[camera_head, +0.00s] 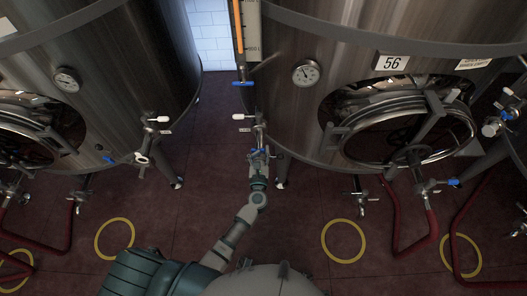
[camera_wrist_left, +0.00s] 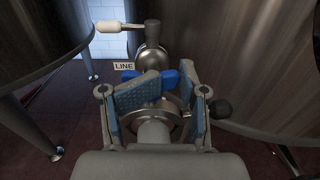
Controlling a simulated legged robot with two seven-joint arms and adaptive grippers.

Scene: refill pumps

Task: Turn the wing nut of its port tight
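The blue wing nut (camera_wrist_left: 171,77) shows in the left wrist view, in front of the round metal port (camera_wrist_left: 152,57). A tag reading LINE (camera_wrist_left: 123,66) is beside the port. My left gripper (camera_wrist_left: 160,100) is open, its two padded fingers apart. The left finger's pad overlaps part of the nut in the picture; the right finger stands to the right of it. I cannot tell whether either finger touches the nut. In the head view my left gripper (camera_head: 259,163) is at the fitting on the front of tank 56. My right gripper is not in view.
A white-handled valve lever (camera_wrist_left: 112,27) sticks out left above the port. Tank 56 (camera_head: 300,120) curves close on the right, and another tank (camera_head: 130,70) stands on the left. A dark round knob (camera_wrist_left: 221,107) is right of the fingers. Red floor is free below.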

